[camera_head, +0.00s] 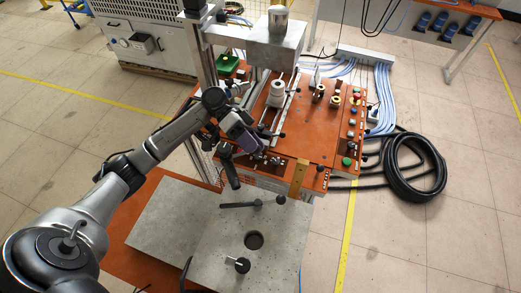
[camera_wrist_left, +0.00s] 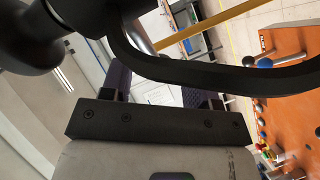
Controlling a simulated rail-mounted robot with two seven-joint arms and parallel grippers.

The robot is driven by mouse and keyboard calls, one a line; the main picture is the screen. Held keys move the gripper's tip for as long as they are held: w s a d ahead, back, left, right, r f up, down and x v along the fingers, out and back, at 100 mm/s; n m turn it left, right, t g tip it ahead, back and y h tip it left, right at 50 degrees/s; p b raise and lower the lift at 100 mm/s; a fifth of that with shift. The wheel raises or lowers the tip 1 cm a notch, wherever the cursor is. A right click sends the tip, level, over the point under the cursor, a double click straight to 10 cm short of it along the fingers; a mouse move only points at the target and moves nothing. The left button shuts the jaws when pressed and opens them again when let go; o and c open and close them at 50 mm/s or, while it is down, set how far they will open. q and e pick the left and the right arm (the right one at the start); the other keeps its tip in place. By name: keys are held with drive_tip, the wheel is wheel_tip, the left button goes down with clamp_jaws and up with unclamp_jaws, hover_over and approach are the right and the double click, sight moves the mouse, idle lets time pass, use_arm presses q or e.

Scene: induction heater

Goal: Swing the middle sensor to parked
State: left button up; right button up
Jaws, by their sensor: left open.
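The orange machine (camera_head: 310,128) stands in the middle of the head view. My left gripper (camera_head: 243,140) is above its front left part, with dark purple-grey fingers. In the left wrist view its two fingers (camera_wrist_left: 163,90) stand apart with nothing between them. Several small dark and metallic fittings (camera_head: 275,160) sit on the machine's front edge, just right of the gripper. I cannot tell which is the middle sensor or how it is swung. Small knob-ended rods (camera_wrist_left: 264,62) show at the right of the left wrist view, outside the fingers. My right gripper is not in view.
A black handle (camera_head: 230,170) hangs close below the gripper; a black curved bar (camera_wrist_left: 200,70) crosses the left wrist view. A brass-coloured upright (camera_head: 299,178) stands at the machine's front. A grey plate (camera_head: 200,225) with a hole lies before it. Coiled black hose (camera_head: 425,165) is at right.

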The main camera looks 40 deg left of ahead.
use_arm(q)
drive_tip(key=shift+x, duration=1.65)
drive_tip(key=shift+c, duration=0.5)
clamp_jaws()
